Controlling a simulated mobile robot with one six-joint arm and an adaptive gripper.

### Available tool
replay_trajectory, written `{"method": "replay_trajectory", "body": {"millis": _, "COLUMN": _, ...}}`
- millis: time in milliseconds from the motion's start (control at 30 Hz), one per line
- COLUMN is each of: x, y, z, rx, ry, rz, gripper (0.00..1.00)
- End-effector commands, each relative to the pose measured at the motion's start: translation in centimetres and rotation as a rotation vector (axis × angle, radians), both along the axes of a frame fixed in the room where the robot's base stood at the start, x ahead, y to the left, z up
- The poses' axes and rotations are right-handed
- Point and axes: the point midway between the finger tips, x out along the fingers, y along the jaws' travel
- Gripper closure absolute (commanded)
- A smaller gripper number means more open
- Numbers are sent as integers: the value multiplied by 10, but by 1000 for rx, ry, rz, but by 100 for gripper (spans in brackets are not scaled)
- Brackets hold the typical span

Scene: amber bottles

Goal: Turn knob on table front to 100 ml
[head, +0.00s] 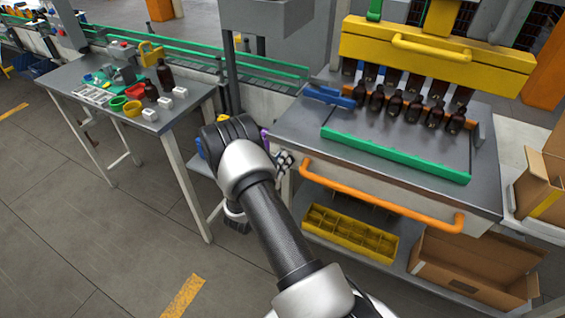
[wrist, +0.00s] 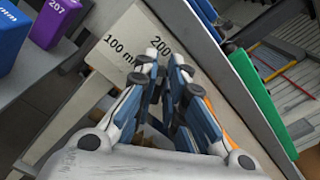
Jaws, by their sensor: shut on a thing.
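My gripper (head: 284,160) is at the left end of the front of the bottle-filling table (head: 302,130). In the wrist view my gripper (wrist: 169,62) has its fingers close together in front of a pale label plate (wrist: 112,62). The plate reads "100 m…" and "200", partly covered by the fingers. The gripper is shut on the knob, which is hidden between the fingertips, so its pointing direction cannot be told.
An orange handle bar (head: 385,198) runs along the table front, right of my gripper. A green rail (head: 395,155) and several amber bottles (head: 412,107) are on top. A purple box (wrist: 56,22) and blue box (wrist: 10,38) stand left of the plate. A side table (head: 70,78) is at left.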

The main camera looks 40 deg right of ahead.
Motion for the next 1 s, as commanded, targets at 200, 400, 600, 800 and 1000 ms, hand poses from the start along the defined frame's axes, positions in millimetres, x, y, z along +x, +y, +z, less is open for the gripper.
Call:
{"method": "replay_trajectory", "body": {"millis": 200, "x": 2, "y": 1, "z": -4, "rx": -77, "ry": 193, "rz": -1, "gripper": 100}}
{"method": "replay_trajectory", "body": {"millis": 400, "x": 4, "y": 2, "z": -7, "rx": -149, "ry": 369, "rz": -1, "gripper": 100}}
{"method": "replay_trajectory", "body": {"millis": 600, "x": 5, "y": 3, "z": -10, "rx": -221, "ry": 542, "rz": -1, "gripper": 100}}
{"method": "replay_trajectory", "body": {"millis": 800, "x": 6, "y": 3, "z": -13, "rx": -285, "ry": 695, "rz": -1, "gripper": 100}}
{"method": "replay_trajectory", "body": {"millis": 1000, "x": 6, "y": 3, "z": -15, "rx": -332, "ry": 812, "rz": 0, "gripper": 100}}
